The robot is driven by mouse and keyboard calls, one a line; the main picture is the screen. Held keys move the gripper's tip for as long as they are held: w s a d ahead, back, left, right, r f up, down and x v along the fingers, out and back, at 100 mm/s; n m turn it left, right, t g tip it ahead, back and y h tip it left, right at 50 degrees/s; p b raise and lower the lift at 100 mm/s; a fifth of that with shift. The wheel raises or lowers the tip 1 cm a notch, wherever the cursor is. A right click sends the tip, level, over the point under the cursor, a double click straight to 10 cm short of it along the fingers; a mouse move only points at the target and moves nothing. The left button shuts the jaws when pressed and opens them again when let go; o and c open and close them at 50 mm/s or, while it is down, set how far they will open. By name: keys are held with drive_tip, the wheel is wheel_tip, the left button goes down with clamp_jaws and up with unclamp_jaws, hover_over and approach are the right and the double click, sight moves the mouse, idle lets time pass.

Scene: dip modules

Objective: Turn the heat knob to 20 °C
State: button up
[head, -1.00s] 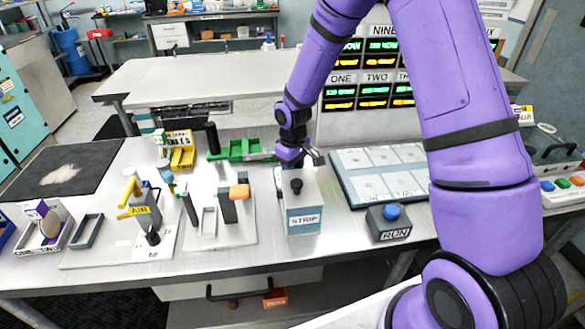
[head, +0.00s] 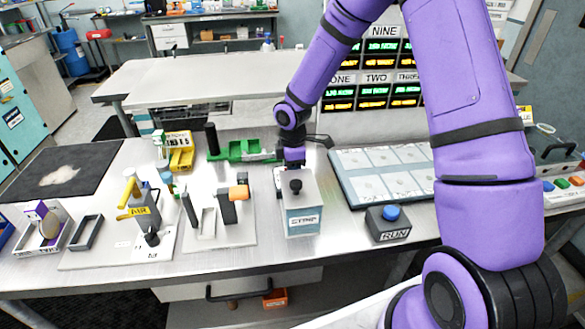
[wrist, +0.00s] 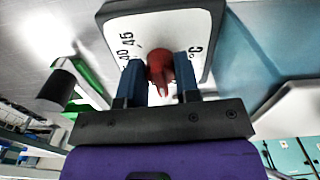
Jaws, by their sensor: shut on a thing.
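The heat knob (wrist: 160,66) is red, with a tapered end pointing toward the bottom of the wrist view. It sits on a white dial plate (wrist: 150,28) with a dark border; "40", "45" and "°C" can be read. The other marks are hidden, and I cannot tell the knob's exact setting. My gripper (wrist: 160,78) has its blue fingers on either side of the knob and is shut on it. In the head view, my gripper (head: 294,160) is low behind the STRIP box, and the knob cannot be made out.
The white STRIP box (head: 302,220) with a black knob stands just in front of my gripper. A green fixture (head: 240,151) is to the left, a panel of pale tiles (head: 385,175) to the right. The RUN button box (head: 389,223) is at the front right.

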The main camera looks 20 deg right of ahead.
drive_tip(key=shift+n, duration=1)
drive_tip(key=o, duration=0.9)
drive_tip(key=shift+w+r, duration=0.1)
drive_tip(key=shift+r, duration=0.05)
wheel_tip(320, 180, up, 11)
drive_tip(key=shift+f, duration=0.2)
